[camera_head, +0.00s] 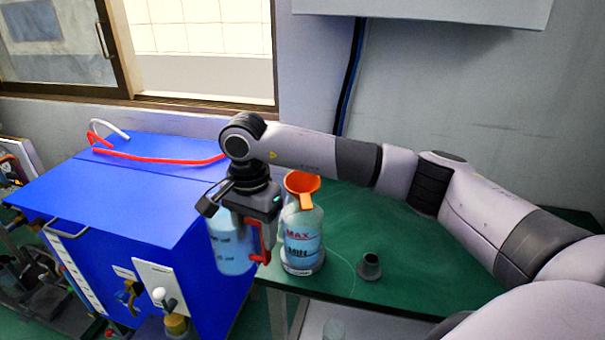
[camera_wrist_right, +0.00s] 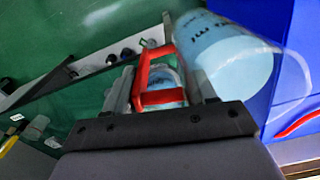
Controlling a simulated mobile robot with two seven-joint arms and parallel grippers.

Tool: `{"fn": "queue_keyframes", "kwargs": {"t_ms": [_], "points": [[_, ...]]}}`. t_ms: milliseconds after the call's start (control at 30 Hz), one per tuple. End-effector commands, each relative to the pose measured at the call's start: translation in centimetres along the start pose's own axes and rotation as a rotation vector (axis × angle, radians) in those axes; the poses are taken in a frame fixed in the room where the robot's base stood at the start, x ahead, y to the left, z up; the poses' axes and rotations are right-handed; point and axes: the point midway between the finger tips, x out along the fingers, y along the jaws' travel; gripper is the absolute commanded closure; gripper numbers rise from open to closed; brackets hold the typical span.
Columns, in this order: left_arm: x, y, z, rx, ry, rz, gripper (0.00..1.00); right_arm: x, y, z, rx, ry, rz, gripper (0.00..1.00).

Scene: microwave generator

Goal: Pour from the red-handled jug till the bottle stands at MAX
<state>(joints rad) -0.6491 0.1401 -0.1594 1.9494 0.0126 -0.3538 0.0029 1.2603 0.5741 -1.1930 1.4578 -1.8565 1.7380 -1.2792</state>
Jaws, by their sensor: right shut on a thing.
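The jug (camera_head: 229,246), with pale blue liquid and a red handle (camera_head: 264,243), hangs in front of the blue cabinet. My right gripper (camera_head: 258,222) is shut on the red handle, which also shows between the fingers in the right wrist view (camera_wrist_right: 158,75). The jug body fills the upper right of that view (camera_wrist_right: 235,60). The bottle (camera_head: 303,240) stands upright on the green table just right of the jug. It has a red MAX mark, a MIN mark below it and bluish liquid inside. An orange funnel (camera_head: 302,186) sits in its mouth. My left gripper is not in view.
A small dark cap-like piece (camera_head: 369,266) stands on the green table (camera_head: 405,250), right of the bottle. The blue cabinet (camera_head: 150,190) stands at left, with a red hose (camera_head: 160,159) on top. The table is clear further right, beneath my right arm.

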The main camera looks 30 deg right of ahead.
Motion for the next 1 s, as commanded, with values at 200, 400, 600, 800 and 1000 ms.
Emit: {"fn": "queue_keyframes", "kwargs": {"t_ms": [200,400,600,800,1000], "points": [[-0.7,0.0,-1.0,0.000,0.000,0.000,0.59,-1.2,-1.6,-0.5,0.284,-0.003,-0.004,1.00],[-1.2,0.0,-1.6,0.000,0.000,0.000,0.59,-1.7,-2.7,-1.0,0.538,-0.002,-0.004,1.00],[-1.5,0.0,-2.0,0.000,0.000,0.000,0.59,-1.9,-3.4,-1.3,0.735,-0.002,-0.003,1.00],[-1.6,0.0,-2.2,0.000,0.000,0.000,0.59,-1.9,-3.7,-1.4,0.838,-0.001,-0.005,1.00],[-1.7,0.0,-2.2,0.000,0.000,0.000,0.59,-1.9,-3.8,-1.4,0.861,-0.001,-0.005,1.00]]}}
